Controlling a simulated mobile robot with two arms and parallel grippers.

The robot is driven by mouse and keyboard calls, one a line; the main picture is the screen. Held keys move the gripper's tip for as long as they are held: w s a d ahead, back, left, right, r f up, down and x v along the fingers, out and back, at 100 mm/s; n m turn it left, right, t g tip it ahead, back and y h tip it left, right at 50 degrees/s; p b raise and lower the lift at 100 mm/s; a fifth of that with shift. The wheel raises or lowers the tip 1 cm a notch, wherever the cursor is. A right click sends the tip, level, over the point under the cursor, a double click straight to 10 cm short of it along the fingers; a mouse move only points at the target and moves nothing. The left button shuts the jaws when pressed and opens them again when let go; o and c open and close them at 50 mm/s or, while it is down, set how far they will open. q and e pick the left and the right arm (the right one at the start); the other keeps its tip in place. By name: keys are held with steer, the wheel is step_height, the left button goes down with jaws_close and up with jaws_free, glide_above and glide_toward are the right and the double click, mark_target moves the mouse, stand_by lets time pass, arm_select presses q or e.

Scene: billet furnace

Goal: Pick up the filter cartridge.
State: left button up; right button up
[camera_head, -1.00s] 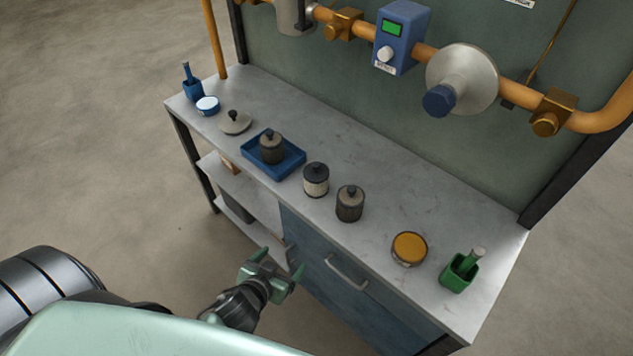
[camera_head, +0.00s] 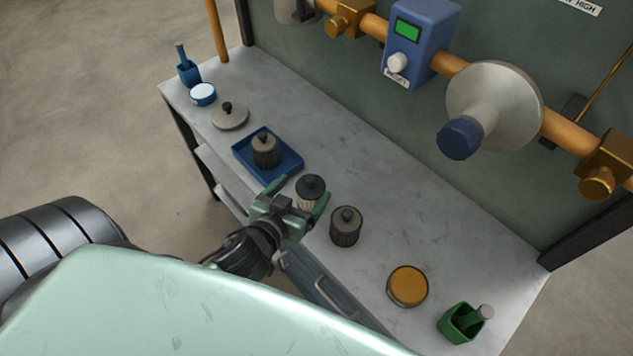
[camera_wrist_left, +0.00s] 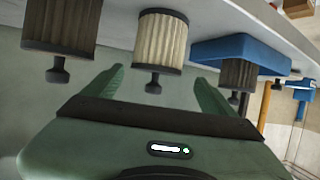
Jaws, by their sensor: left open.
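A cream pleated filter cartridge with a dark cap and knob (camera_head: 311,187) stands upright on the bench, partly hidden by my left gripper in the head view. It also shows in the left wrist view (camera_wrist_left: 160,42), which looks upside down. My left gripper (camera_head: 299,194) is open at the bench's front edge. Its green fingers point at the cream cartridge, one towards each side, with nothing held. A darker, brownish cartridge (camera_head: 346,227) stands to the right. A similar one (camera_head: 265,151) stands in a blue tray (camera_head: 291,170) to the left. My right gripper is not in view.
On the bench (camera_head: 430,215) are a grey lid (camera_head: 230,117), a white-topped blue tin (camera_head: 203,94), a blue holder (camera_head: 189,75), an orange-topped tin (camera_head: 407,286) and a green holder (camera_head: 460,323). Orange pipework with a blue meter box (camera_head: 420,40) runs along the back.

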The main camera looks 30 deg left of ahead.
arm_select(q)
steer(key=x, duration=0.2)
steer(key=shift+w+d+p, duration=0.15)
steer(key=shift+w+p, duration=0.15)
steer(key=shift+w, duration=0.05)
steer(key=x, duration=0.3)
steer(key=shift+w+d+f, duration=0.15)
steer(key=shift+w+f, duration=0.15)
steer(key=c, duration=1.4)
steer(key=shift+c, duration=0.7)
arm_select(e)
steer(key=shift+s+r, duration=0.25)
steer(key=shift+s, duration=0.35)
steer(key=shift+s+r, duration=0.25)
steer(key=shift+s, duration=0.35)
arm_select(q)
step_height(320, 180, up, 20)
steer(key=p, duration=0.3)
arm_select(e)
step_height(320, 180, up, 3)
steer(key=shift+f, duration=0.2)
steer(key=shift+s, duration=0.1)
